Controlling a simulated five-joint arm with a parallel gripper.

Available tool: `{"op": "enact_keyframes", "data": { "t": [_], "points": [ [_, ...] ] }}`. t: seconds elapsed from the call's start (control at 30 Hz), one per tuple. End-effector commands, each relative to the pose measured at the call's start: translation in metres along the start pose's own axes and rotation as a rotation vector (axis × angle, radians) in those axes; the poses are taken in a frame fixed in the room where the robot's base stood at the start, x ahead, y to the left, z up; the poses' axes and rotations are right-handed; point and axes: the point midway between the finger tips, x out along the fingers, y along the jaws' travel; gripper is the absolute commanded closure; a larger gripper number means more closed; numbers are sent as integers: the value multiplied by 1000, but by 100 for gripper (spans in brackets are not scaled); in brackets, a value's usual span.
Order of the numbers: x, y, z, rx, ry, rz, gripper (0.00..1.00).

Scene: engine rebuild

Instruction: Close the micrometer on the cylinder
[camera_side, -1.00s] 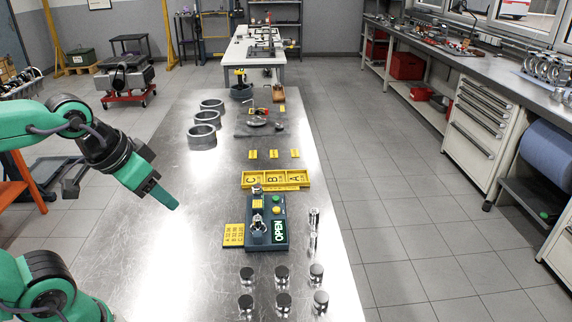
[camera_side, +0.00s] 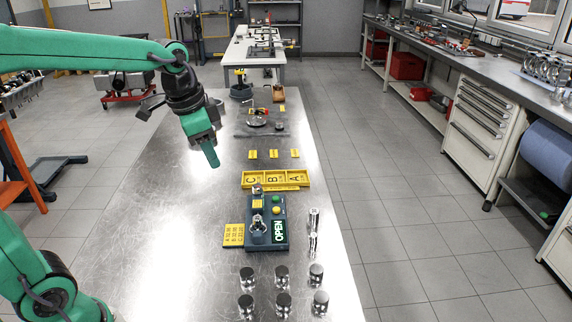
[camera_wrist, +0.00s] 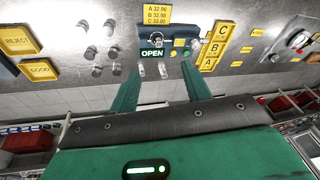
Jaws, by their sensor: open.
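The micrometer station (camera_side: 280,238) is a dark blue-grey box on the steel bench, with a green and a yellow button and a display reading OPEN. It also shows in the wrist view (camera_wrist: 145,40). Bright metal parts (camera_side: 257,225) stand on its left side; I cannot tell whether a cylinder sits between them. Two silver cylinders (camera_side: 314,218) are just right of the box, and several dark-topped ones (camera_side: 282,276) stand in front. My gripper (camera_side: 212,160) is raised over the bench, behind and left of the station. Its green fingers (camera_wrist: 160,90) are apart and empty.
A yellow tray (camera_side: 275,188) marked C, B, A lies behind the station. A yellow size plate (camera_side: 233,236) is at its left. Yellow REJECT (camera_wrist: 16,39) and GOOD (camera_wrist: 40,69) bins show in the wrist view. The bench's left front is clear.

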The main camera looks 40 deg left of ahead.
Motion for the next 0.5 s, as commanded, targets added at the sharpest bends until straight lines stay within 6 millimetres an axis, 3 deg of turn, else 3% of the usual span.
{"op": "enact_keyframes", "data": {
  "t": [0.5],
  "points": [
    [68, -60, -60, 317, -113, 87, 52]
  ]
}}
